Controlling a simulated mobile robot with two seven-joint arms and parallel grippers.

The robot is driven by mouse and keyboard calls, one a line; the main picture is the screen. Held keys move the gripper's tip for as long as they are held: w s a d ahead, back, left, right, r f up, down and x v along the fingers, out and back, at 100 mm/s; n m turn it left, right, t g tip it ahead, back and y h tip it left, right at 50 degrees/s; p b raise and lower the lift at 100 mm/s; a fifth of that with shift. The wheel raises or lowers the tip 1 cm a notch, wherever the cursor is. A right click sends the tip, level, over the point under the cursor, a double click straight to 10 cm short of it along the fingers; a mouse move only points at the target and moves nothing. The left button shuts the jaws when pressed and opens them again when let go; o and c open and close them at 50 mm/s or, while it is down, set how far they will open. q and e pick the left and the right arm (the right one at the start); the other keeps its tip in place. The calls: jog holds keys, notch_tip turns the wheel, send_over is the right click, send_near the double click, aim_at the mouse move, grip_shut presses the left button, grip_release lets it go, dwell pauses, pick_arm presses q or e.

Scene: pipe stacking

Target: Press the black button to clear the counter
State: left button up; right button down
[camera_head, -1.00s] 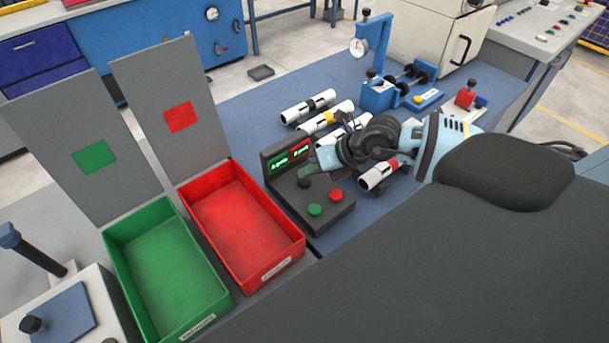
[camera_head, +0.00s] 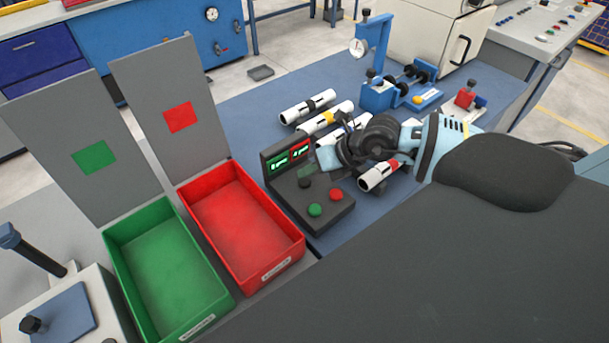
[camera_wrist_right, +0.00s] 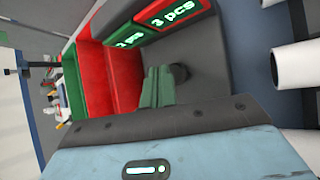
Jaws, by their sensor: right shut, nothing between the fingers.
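The black button (camera_head: 305,183) is on a dark control box (camera_head: 290,203), near its two small displays. My right gripper (camera_head: 311,163) is at the box, close above and beside the black button. In the right wrist view its greenish fingers (camera_wrist_right: 158,88) are shut and empty, and the black button (camera_wrist_right: 181,74) shows just beyond them, partly hidden. I cannot tell whether they touch. The red display (camera_wrist_right: 170,14) reads "3 pcs"; the green display (camera_wrist_right: 128,40) is partly cut off. My left gripper is not in view.
The box also has a green button (camera_head: 315,210) and a red button (camera_head: 336,195). An empty green bin (camera_head: 120,262) and red bin (camera_head: 250,208) stand to the left. Several white pipes (camera_head: 294,114) lie on the blue counter (camera_head: 250,100), close around my right arm.

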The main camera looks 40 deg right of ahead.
aim_at(309, 182)
jog(key=shift+f, duration=0.15)
dwell(0.4)
jog(key=shift+f, duration=0.3)
